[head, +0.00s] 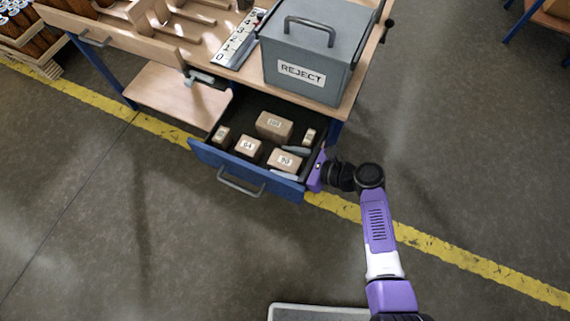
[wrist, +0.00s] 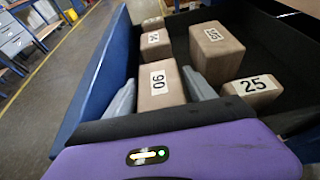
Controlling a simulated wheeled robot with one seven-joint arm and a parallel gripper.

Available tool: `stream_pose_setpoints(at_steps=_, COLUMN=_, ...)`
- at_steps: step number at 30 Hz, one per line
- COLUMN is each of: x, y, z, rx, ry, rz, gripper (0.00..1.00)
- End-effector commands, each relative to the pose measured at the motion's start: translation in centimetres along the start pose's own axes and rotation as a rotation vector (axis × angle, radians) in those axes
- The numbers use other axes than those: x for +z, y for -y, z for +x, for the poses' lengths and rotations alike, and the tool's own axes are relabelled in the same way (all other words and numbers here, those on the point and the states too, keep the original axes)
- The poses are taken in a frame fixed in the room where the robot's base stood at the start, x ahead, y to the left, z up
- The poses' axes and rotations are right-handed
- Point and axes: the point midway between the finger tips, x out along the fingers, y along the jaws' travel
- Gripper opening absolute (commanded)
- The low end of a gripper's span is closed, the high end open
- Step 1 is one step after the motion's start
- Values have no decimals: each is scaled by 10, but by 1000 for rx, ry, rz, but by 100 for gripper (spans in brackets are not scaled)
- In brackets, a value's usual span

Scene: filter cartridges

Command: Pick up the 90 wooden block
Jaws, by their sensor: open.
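The 90 wooden block (head: 285,160) is a tan block with a white number label, in the open drawer near its front right. In the wrist view the 90 block (wrist: 172,96) lies between the two grey fingers of my gripper (wrist: 160,88). My gripper (head: 284,162) reaches in over the drawer's right side, low among the blocks. Its fingers are spread, one on each side of the block. I cannot tell whether either finger touches it. The block's underside is hidden.
The blue-fronted drawer (head: 245,177) also holds a 64 block (head: 249,147), a 25 block (wrist: 254,87), a larger block (head: 268,123) and a small block (head: 221,137). The 25 block is close to the right finger. A grey REJECT box (head: 330,75) stands on the bench above.

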Motion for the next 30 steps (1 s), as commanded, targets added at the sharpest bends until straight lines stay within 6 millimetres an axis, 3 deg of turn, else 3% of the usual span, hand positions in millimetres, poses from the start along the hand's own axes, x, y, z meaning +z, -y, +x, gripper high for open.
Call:
stream_pose_setpoints(at_steps=1, x=0, y=0, z=0, rx=0, ry=0, rz=0, gripper=64)
stream_pose_setpoints(at_steps=10, x=0, y=0, z=0, rx=0, ry=0, rz=0, gripper=5)
stream_pose_setpoints(at_steps=22, x=8, y=0, z=-3, rx=-1, ry=1, rz=-1, gripper=3)
stream_pose_setpoints(at_steps=30, x=43, y=0, z=-18, rx=-1, ry=1, rz=-4, gripper=3)
